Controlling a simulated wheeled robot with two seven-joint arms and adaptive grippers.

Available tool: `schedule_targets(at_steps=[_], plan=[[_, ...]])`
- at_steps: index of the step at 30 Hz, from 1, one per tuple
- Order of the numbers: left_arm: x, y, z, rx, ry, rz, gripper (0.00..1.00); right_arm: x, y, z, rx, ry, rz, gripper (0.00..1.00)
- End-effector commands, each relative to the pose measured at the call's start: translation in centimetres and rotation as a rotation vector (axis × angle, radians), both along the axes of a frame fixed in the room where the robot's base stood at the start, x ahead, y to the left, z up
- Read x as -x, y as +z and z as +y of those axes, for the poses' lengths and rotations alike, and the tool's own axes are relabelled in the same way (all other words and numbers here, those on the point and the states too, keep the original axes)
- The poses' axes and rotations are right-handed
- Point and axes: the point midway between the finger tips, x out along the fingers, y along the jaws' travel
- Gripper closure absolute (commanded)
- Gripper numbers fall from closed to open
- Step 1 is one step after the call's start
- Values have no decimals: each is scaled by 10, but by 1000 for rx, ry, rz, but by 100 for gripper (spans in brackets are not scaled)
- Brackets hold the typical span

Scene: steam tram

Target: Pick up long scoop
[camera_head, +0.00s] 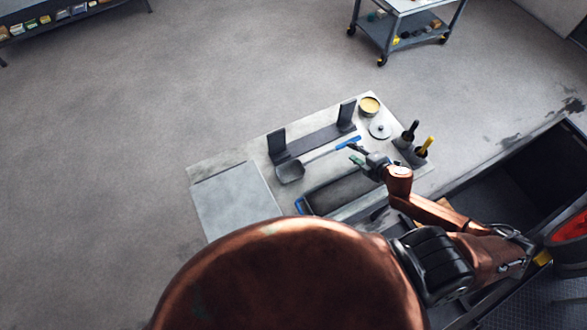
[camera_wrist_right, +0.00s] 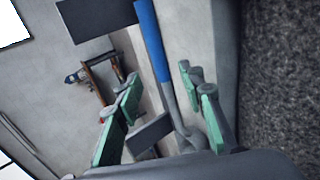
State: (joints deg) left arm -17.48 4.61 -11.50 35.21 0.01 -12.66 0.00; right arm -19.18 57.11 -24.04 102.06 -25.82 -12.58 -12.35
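The long scoop has a blue handle (camera_head: 348,143), a thin grey shaft and a dark scoop head (camera_head: 290,171). It lies at the dark rack with two upright plates (camera_head: 318,142) on the worktop. My right gripper (camera_head: 355,154) is by the handle end of the scoop, with its fingers apart. In the right wrist view, the blue handle (camera_wrist_right: 152,40) and grey shaft run between the green-padded fingers of the right gripper (camera_wrist_right: 162,108), with gaps on both sides. Contact does not show. My left gripper is not in view.
A dark tray with blue ends (camera_head: 345,190) lies beside the scoop. A yellow-topped tin (camera_head: 369,105), a lidded pot (camera_head: 380,129) and holders with black and yellow handles (camera_head: 426,146) stand at the right. A bare grey plate (camera_head: 235,200) is at the left.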

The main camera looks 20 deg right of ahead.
Motion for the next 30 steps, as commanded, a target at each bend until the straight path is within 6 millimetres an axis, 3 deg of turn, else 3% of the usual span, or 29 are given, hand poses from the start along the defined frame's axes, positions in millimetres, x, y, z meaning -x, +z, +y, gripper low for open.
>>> schedule_targets(at_steps=[3, 13, 21, 30], plan=[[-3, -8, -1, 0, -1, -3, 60, 0, -9, -1, -1, -3, 0, 64], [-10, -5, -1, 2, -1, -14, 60, -23, -23, 0, 0, -9, 0, 64], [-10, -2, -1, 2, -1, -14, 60, -57, -40, 6, 0, -7, 0, 64], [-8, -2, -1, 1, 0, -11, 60, -65, -46, 8, 0, -5, 1, 64]])
